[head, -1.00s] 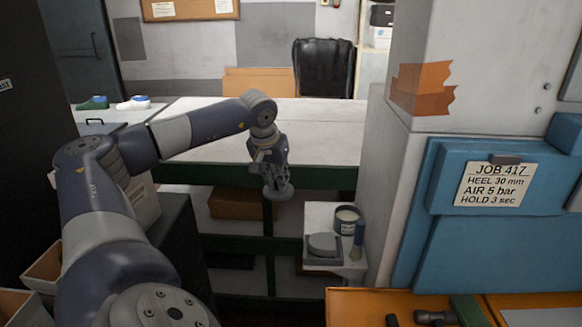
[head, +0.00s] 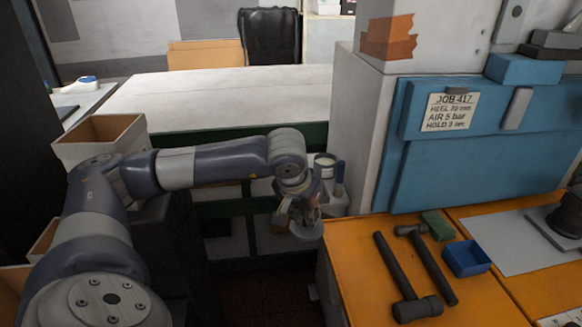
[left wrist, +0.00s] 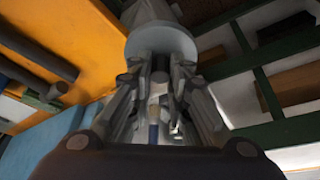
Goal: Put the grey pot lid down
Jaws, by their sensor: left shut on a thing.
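The grey pot lid (head: 307,231) is a round disc held below my left gripper (head: 300,212), which is shut on it. In the left wrist view the lid (left wrist: 161,42) shows as a pale grey disc at the tips of my left gripper (left wrist: 160,68). The open pot (head: 325,168), with a pale inside, stands just behind the gripper on a small white stand (head: 336,208). My arm and gripper hide much of the stand. I cannot tell how far the lid is above any surface. My right gripper is not in view.
An orange bench (head: 350,285) lies right of the lid, with a mallet (head: 412,290), a hammer (head: 432,262) and a blue tray (head: 467,259). A blue machine (head: 480,140) rises behind the bench.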

